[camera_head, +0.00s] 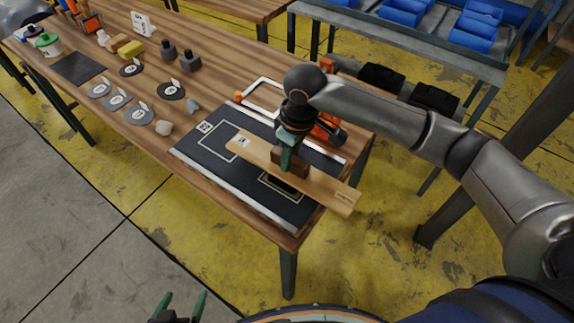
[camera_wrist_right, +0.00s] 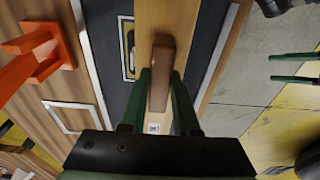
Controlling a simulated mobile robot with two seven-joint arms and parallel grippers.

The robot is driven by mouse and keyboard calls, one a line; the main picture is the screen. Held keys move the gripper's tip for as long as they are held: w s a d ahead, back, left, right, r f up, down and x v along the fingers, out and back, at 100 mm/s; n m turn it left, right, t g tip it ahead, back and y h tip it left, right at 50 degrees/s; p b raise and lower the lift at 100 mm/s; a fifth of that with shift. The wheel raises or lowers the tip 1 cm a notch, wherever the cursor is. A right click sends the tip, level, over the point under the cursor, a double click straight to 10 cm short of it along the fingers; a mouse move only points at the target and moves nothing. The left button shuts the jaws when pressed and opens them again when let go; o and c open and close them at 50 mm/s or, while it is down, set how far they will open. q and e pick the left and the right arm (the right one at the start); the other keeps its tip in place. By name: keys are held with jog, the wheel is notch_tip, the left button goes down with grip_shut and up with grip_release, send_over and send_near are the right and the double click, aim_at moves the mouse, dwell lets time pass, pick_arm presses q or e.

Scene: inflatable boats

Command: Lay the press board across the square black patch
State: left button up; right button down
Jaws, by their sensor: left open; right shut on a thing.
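The press board (camera_head: 325,188) is a long pale wooden plank with a brown block handle (camera_wrist_right: 161,72). My right gripper (camera_head: 290,155) is shut on that handle from above; its green fingers (camera_wrist_right: 160,100) flank the block in the right wrist view. The board spans the dark mat (camera_head: 222,160) at a slant, its right end past the mat's edge. A black patch (camera_head: 281,187) inside a pale square outline is partly hidden under the board; part of it shows in the wrist view (camera_wrist_right: 128,50). I cannot tell whether board and patch touch. My left gripper (camera_head: 178,306) is open and empty, off the table's front.
The mat lies on a wooden table (camera_head: 140,58) between pale strips. Orange tools (camera_head: 325,125) and an orange-cornered frame (camera_head: 262,95) lie behind it. Grey discs (camera_head: 139,115), dark weights (camera_head: 190,62) and a dark sheet (camera_head: 78,68) are at left. A bench with blue rolls (camera_head: 475,28) stands behind.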

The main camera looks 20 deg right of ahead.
jog(key=shift+w+a+f, duration=0.2)
jog(key=shift+w+f, duration=0.2)
jog(key=shift+f, duration=0.05)
jog(key=shift+w+f, duration=0.15)
jog(key=shift+f, duration=1.55)
jog(key=shift+f, duration=0.15)
jog(key=c, duration=0.7)
grip_release()
jog(key=shift+o, duration=0.2)
jog(key=r, duration=0.8)
jog(key=s+r, duration=0.1)
jog(key=r, duration=0.3)
jog(key=shift+s+d+r+p, duration=0.1)
jog(key=shift+d+r+p, duration=0.05)
jog(key=shift+d+p, duration=0.25)
